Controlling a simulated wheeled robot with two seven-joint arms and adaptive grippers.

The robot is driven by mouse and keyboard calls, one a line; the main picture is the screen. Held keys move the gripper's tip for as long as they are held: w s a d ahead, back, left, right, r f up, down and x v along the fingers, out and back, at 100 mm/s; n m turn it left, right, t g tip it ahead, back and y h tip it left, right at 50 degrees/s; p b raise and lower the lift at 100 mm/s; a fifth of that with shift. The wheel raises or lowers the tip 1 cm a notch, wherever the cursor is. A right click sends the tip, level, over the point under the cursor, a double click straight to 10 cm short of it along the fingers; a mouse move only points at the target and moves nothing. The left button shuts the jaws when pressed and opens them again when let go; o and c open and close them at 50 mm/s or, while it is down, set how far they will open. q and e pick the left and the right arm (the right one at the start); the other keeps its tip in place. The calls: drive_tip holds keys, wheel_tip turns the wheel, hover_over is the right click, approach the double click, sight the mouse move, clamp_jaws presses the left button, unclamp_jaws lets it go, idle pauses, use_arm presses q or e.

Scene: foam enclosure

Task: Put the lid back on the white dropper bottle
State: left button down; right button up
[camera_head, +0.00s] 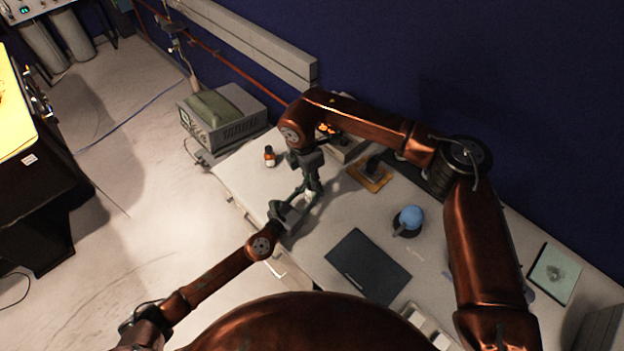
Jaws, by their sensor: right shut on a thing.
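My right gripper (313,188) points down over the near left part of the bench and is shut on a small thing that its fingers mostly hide. A small white patch (308,197) shows at its fingertips, in line with the white dropper bottle, but bottle and lid cannot be told apart there. My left gripper (296,203) comes in from the lower left, with its fingers close beside the white patch and the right fingertips. Whether it is open or shut on the bottle is not clear.
On the bench (318,246) are a brown bottle (269,158), a dark flat case (368,266), a blue ball-shaped thing (411,216) on a dark base and an orange-brown board (371,176). A grey instrument (228,120) stands beyond the left end. A blue wall rises behind.

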drive_tip(key=m, duration=0.4)
drive_tip(key=shift+a+m+g, duration=0.15)
drive_tip(key=shift+m+g, duration=0.15)
drive_tip(key=shift+o, duration=0.2)
drive_tip(key=m, duration=0.5)
drive_tip(key=o, duration=0.7)
drive_tip(key=shift+c, duration=0.2)
drive_tip(key=shift+g, duration=0.3)
drive_tip(key=shift+s+r, duration=0.1)
drive_tip(key=shift+r, duration=2.15)
drive_tip(key=shift+c, duration=0.4)
